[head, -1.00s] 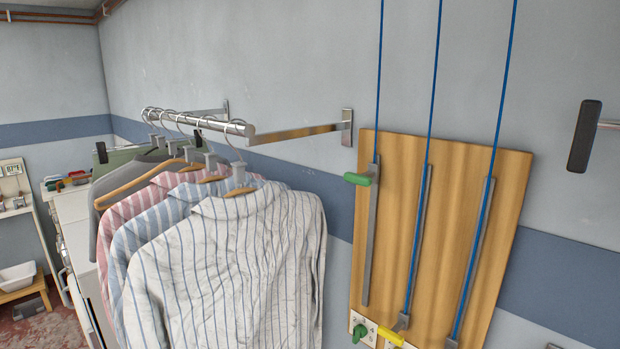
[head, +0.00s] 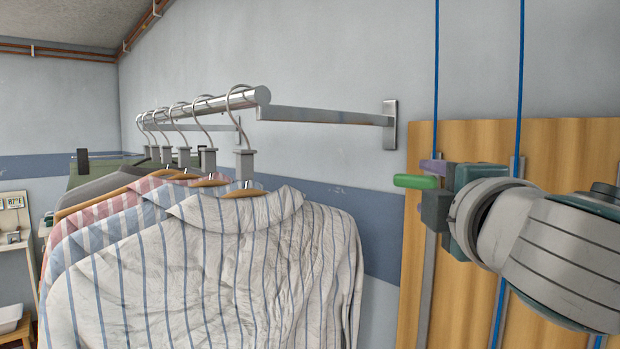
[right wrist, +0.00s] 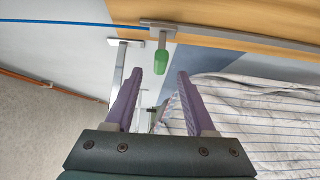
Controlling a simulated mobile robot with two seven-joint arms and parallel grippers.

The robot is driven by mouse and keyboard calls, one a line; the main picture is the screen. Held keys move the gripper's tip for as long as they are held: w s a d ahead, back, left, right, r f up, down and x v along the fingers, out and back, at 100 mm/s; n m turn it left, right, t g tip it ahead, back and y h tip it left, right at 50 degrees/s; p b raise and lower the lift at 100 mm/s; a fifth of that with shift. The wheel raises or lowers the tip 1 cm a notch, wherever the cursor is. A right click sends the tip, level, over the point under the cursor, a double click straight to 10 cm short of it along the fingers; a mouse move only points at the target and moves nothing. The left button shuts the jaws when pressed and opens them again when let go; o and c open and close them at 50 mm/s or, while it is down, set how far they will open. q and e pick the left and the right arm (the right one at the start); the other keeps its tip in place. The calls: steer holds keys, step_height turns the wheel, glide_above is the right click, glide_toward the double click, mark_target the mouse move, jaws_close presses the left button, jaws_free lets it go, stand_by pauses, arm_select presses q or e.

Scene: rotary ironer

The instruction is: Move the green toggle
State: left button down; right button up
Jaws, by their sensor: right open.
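The green toggle (head: 416,181) is a short rounded handle at the upper end of the leftmost metal rail on the wooden board (head: 568,145). My right gripper (head: 434,188) is at the toggle, with its jaws open. In the right wrist view the green toggle (right wrist: 161,57) lies between the line of the two purple fingers, around their tips (right wrist: 160,74). Gaps show on both sides, so the fingers look apart from it. The gripper and arm hide much of the board and other rails. My left gripper is not in view.
Striped shirts (head: 230,265) hang from a metal rail (head: 200,107) to the left of the board. A wall bracket arm (head: 330,116) ends close to the board's left edge. Blue cords (head: 521,60) run up the wall. The wall above the board is otherwise clear.

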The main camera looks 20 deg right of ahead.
mark_target(418, 182)
steer(key=p+x, duration=0.1)
steer(key=x, duration=0.4)
steer(key=shift+w+p, duration=0.1)
steer(key=shift+p, duration=0.2)
steer(key=shift+w+d, duration=0.3)
steer(key=shift+w, duration=0.35)
jaws_close()
steer(key=shift+f, duration=0.1)
stand_by(0.5)
